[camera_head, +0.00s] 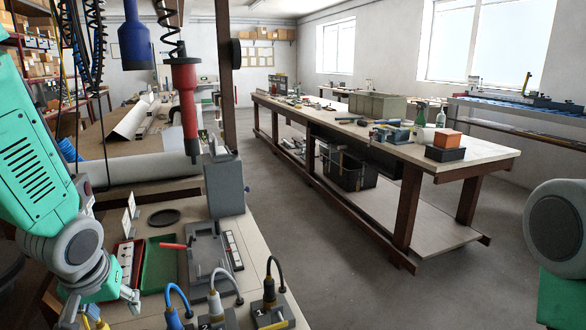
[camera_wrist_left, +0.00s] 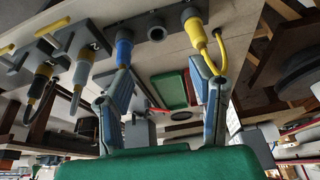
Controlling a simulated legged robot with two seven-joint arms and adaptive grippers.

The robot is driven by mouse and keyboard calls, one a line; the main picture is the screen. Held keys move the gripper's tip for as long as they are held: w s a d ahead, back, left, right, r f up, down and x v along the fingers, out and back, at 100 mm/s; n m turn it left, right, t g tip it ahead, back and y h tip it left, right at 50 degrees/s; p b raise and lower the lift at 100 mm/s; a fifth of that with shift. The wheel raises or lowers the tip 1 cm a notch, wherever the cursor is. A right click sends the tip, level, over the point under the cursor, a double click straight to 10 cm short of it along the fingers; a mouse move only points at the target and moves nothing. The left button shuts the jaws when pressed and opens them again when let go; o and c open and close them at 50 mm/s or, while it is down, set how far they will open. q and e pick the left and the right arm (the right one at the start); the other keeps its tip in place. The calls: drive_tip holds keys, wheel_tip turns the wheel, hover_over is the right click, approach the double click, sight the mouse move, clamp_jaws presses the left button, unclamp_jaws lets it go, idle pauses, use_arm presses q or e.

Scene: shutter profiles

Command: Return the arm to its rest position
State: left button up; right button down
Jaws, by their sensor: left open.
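My left arm comes in from the left edge, bent down over the near workbench (camera_head: 140,316). Its gripper (camera_head: 98,312) is at the bottom left of the head view, partly cut off by the frame's lower edge. In the left wrist view the two fingers of the left gripper (camera_wrist_left: 160,72) stand apart with nothing held between them. A yellow plug (camera_wrist_left: 194,28) and a blue plug (camera_wrist_left: 123,48) show near the fingertips there; I cannot tell if they touch. Only a rounded part of my right arm shows at the right edge of the head view; its gripper is out of view.
A green tray (camera_head: 161,264), a grey fixture (camera_head: 205,262) and several cabled plugs, one black (camera_head: 269,292), crowd the near bench. A red tool (camera_head: 187,100) hangs above it. A long workbench (camera_head: 480,153) stands behind, with open floor (camera_head: 330,270) between.

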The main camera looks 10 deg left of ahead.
use_arm(q)
drive_tip(key=s+d+f+m+g+b, duration=0.1)
drive_tip(key=s+d+f+m+b, duration=0.1)
drive_tip(key=s+f, duration=0.5)
drive_tip(key=s+d+f+m+g+h+b, duration=0.1)
drive_tip(key=s+d+f+b, duration=0.2)
drive_tip(key=s+f, duration=0.4)
drive_tip(key=s+d+f+m+g+b, duration=0.1)
drive_tip(key=s+f, duration=0.6)
drive_tip(key=f, duration=1.3)
drive_tip(key=d+m+b, duration=0.1)
drive_tip(key=d+b, duration=0.1)
drive_tip(key=b, duration=0.1)
drive_tip(key=shift+d+m+h, duration=0.2)
drive_tip(key=shift+m+h, duration=0.1)
drive_tip(key=shift+h, duration=0.1)
drive_tip(key=shift+s, duration=0.1)
